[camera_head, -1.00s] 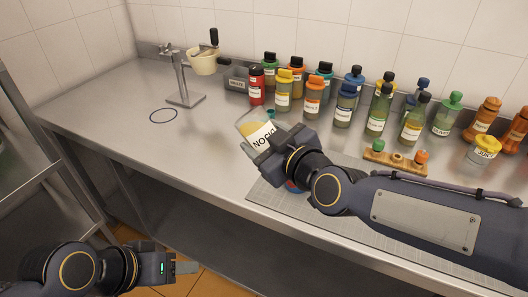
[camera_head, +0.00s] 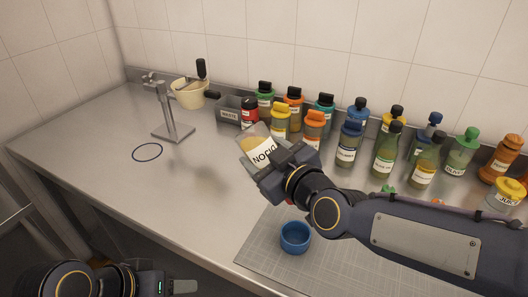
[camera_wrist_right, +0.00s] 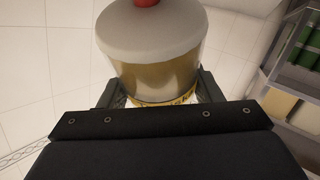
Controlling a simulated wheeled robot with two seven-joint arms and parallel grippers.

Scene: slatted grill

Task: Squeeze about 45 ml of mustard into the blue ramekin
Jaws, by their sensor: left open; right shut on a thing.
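A blue ramekin (camera_head: 295,237) stands on the grid-marked mat, below my right gripper in the head view; its inside looks blue, and I cannot tell if anything is in it. My right gripper (camera_head: 272,168) is shut on a clear bottle (camera_head: 257,146) with yellow-tan contents and a white label partly reading "NOCIO". The bottle is tilted, raised above the counter. In the right wrist view the bottle (camera_wrist_right: 150,72) shows a pale upper part and a red tip. My left gripper (camera_head: 180,287) is open and empty at the lower left.
Several capped bottles, including a yellow one (camera_head: 281,122), line the back wall. A grey bin (camera_head: 229,114) stands left of them. A metal stand (camera_head: 174,130) and a cream pot (camera_head: 189,93) are further left. The counter's left middle is clear.

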